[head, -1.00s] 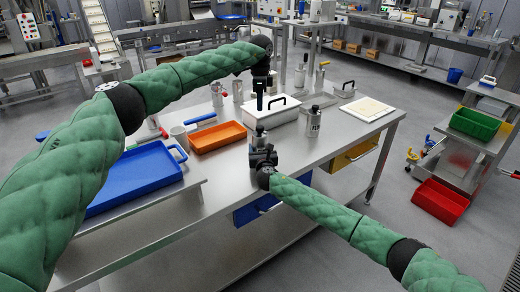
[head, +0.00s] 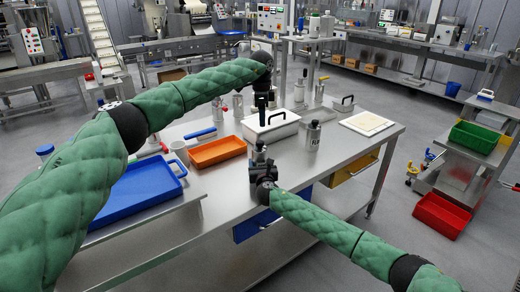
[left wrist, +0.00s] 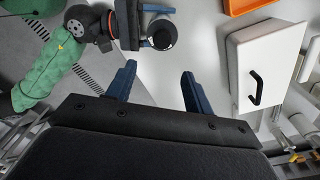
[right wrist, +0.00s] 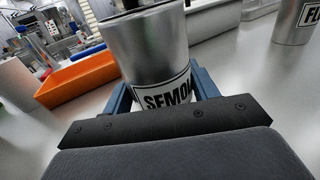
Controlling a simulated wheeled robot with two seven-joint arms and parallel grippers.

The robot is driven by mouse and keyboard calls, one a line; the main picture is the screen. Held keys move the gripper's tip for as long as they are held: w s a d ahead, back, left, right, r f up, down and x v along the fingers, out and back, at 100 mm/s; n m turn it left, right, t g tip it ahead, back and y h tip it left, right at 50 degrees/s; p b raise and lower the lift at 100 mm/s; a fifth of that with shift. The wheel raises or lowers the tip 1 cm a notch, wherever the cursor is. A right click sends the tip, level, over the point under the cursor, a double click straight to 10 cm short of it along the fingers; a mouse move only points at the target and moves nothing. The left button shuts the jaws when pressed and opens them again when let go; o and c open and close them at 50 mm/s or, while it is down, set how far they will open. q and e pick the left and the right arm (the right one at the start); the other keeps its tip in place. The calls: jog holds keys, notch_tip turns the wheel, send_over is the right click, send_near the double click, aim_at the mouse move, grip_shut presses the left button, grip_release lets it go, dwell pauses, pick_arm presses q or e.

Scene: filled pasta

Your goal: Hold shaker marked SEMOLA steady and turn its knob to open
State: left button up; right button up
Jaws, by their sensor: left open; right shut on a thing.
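The SEMOLA shaker (right wrist: 150,55) is a metal can with a black-on-white label, upright in the right wrist view. My right gripper (head: 260,170) is shut around its lower body. In the head view the shaker (head: 259,151) is small and partly hidden by this gripper. Its dark round knob (left wrist: 162,34) shows from above in the left wrist view, apart from my left fingers. My left gripper (head: 261,110) points down above the shaker in the head view. Its jaws (left wrist: 158,84) are open and empty in the left wrist view.
A white lidded box (head: 270,128) with a black handle stands behind the shaker. An orange tray (head: 217,151) lies to its left and a blue tray (head: 140,190) nearer left. Another metal shaker (head: 313,136) stands to the right. The steel table (head: 300,165) is clear between them.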

aim_at(260, 141)
pick_arm(q)
jog(key=f+m, duration=0.3)
jog(key=m, duration=0.6)
jog(key=f+m, duration=0.3)
jog(key=m, duration=0.6)
jog(key=a+f+m, duration=0.1)
jog(key=f+m, duration=0.3)
jog(key=m, duration=0.6)
jog(key=shift+c, duration=0.2)
jog(key=shift+w, duration=0.1)
jog(key=c, duration=0.9)
